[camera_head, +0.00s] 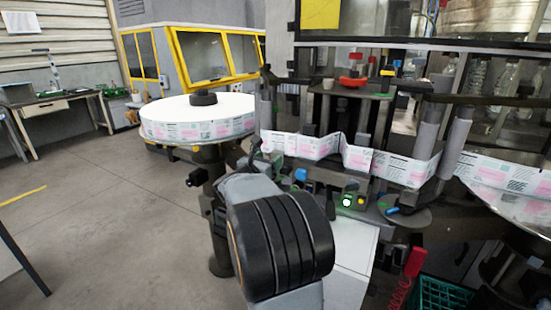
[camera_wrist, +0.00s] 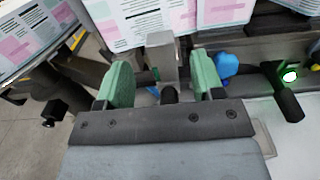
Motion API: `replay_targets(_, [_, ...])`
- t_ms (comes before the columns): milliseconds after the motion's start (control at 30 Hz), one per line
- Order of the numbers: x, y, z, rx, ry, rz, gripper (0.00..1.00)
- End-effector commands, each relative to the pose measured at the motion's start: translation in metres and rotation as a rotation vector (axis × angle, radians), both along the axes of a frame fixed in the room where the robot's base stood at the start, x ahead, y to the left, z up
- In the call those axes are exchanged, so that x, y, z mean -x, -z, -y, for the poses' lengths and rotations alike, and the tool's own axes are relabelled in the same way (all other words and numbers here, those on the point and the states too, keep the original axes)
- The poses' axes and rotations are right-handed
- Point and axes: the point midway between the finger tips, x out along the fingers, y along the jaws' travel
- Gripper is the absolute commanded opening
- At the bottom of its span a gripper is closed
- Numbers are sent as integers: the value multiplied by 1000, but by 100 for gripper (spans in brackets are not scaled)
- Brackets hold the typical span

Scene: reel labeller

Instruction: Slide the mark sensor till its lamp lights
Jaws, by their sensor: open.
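My gripper (camera_wrist: 160,84) is open in the wrist view, with its two green fingers apart. A grey upright block (camera_wrist: 162,58) stands between and beyond the fingertips, with a dark round knob (camera_wrist: 170,95) nearer me. I cannot tell for sure which part is the mark sensor, or whether a finger touches it. A printed label web (camera_wrist: 140,20) runs just behind the block; it also crosses the head view (camera_head: 310,146). A bright white spot with a green glow (camera_wrist: 290,76) lies at right, also in the head view (camera_head: 347,201). In the head view my arm hides the fingers.
A blue knob (camera_wrist: 226,65) sits close beside the right finger. A dark cylindrical handle (camera_wrist: 288,102) juts out below the glowing spot. A large label reel (camera_head: 200,122) stands left, another (camera_head: 505,185) right. A green crate (camera_head: 440,294) is low at right. Open floor (camera_head: 110,220) lies left.

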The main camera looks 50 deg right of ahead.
Motion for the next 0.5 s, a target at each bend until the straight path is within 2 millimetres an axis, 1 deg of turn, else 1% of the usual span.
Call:
replay_targets(33, [2, 2, -11, 0, -3, 2, 62])
replay_targets(200, [9, 1, -37, 0, -3, 1, 62])
replay_targets(300, [11, 1, -47, 0, -2, 0, 62])
replay_targets(500, [14, 1, -57, -1, 0, 0, 62])
